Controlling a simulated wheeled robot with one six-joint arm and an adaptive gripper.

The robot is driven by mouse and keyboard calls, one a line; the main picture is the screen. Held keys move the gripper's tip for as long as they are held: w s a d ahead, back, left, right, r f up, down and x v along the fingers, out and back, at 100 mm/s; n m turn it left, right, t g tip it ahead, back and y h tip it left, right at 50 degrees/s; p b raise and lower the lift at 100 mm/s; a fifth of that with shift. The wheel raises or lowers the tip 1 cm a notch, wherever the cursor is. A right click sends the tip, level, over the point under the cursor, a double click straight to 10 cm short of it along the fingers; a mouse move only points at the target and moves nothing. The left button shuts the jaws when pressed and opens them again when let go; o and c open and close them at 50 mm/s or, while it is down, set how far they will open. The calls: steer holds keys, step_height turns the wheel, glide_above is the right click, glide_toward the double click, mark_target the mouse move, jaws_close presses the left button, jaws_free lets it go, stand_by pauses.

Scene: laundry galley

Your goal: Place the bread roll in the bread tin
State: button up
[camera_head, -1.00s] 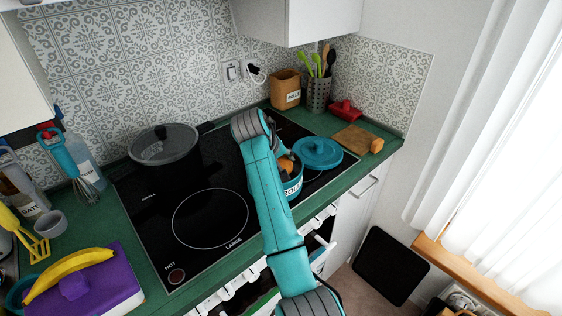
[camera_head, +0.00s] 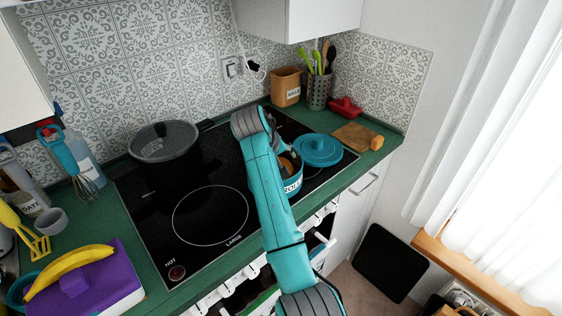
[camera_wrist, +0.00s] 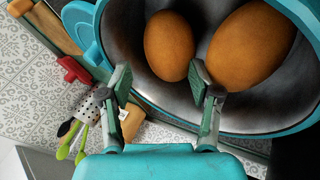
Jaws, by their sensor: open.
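In the head view my arm hides most of the gripper.
A teal lid (camera_head: 318,150) lies right of the pot, near a wooden board (camera_head: 356,137) and a red dish (camera_head: 345,108). A utensil holder (camera_head: 318,93) stands behind. A dark lidded pot (camera_head: 166,150) stands at left. The hob's front left is clear.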

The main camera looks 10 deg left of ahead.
steer(key=v, duration=1.2)
steer(key=shift+r, duration=0.15)
